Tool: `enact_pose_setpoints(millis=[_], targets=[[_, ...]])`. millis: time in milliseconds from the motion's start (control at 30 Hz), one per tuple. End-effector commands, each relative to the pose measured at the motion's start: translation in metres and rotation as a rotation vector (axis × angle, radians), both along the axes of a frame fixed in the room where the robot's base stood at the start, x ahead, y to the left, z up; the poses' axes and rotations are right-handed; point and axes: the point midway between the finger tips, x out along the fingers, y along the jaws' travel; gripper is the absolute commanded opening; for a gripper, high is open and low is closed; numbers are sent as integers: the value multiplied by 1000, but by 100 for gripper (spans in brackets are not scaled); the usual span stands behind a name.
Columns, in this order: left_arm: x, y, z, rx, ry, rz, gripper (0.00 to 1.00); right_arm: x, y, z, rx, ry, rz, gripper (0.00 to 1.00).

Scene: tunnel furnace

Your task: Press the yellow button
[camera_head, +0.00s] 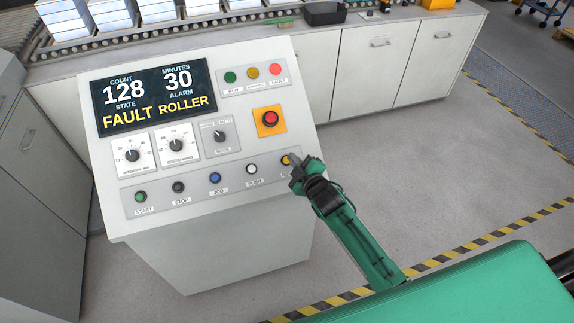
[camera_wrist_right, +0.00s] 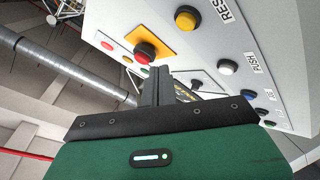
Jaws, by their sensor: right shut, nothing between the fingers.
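The yellow button (camera_head: 285,161) is at the right end of the lower button row on the sloped control panel, by a partly covered label. It also shows in the right wrist view (camera_wrist_right: 187,18), at the top, with "RES" readable beside it. My right gripper (camera_head: 292,159) is shut and empty, its fingertips right beside the yellow button and partly over it in the head view. In the right wrist view the shut fingers (camera_wrist_right: 157,85) are below and left of the button. I cannot tell whether they touch the panel. My left gripper is not in view.
The row also has white (camera_head: 252,169), blue (camera_head: 214,178), black (camera_head: 178,187) and green (camera_head: 141,197) buttons. A red emergency button (camera_head: 270,118) on an orange plate is above. The display (camera_head: 156,94) reads FAULT ROLLER.

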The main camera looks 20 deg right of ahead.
Motion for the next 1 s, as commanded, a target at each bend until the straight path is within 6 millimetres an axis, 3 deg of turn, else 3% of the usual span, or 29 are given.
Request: enact_pose_setpoints(millis=[33, 300, 1000], targets=[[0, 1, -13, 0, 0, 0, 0, 5, 0, -12, 0, -1, 0, 0], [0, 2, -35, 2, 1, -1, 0, 22, 1, -33, 0, -1, -1, 0], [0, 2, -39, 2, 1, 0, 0, 27, 1, -38, 0, -1, -1, 0]])
